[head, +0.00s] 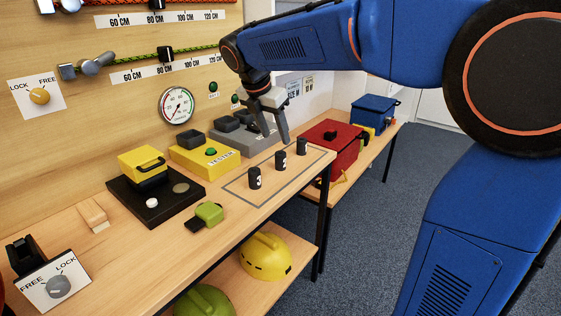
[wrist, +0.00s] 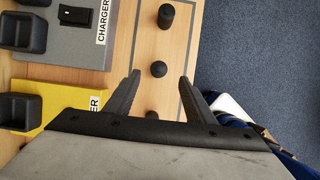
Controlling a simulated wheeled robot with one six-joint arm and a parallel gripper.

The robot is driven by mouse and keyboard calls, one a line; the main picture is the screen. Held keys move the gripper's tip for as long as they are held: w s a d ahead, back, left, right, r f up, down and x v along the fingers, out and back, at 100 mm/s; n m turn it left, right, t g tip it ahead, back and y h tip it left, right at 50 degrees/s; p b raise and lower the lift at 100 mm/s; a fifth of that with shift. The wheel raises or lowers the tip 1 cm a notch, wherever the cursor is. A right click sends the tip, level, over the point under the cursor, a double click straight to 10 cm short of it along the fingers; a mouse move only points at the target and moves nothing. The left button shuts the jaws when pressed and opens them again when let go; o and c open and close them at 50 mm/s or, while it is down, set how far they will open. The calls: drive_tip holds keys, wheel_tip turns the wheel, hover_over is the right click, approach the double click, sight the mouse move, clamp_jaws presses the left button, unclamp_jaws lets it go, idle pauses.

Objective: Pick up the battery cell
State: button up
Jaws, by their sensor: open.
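Three black battery cells stand upright in a row inside a grey outlined rectangle on the wooden bench: a near one (head: 254,178), a middle one (head: 281,160) and a far one (head: 303,146). Pale markings show on their sides. My gripper (head: 274,131) is open and empty, above the bench behind the row. In the wrist view, the fingers (wrist: 160,79) point along the row. The middle cell (wrist: 158,69) shows between the fingertips, the near cell (wrist: 152,114) deeper between the fingers, and the far cell (wrist: 166,16) beyond them.
A yellow tester (head: 205,157) and a grey charger (head: 246,137) stand behind the row. A black base with a yellow block (head: 142,162) and a green item (head: 209,213) lie to the left. A red box (head: 330,146) stands on the right. The bench's front edge is close to the cells.

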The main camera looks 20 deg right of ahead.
sight(280, 153)
drive_tip(key=shift+a+x, duration=0.2)
drive_tip(key=shift+x, duration=3.55)
drive_tip(key=shift+s+f, duration=0.1)
drive_tip(key=shift+s, duration=0.05)
drive_tip(key=c, duration=1.2)
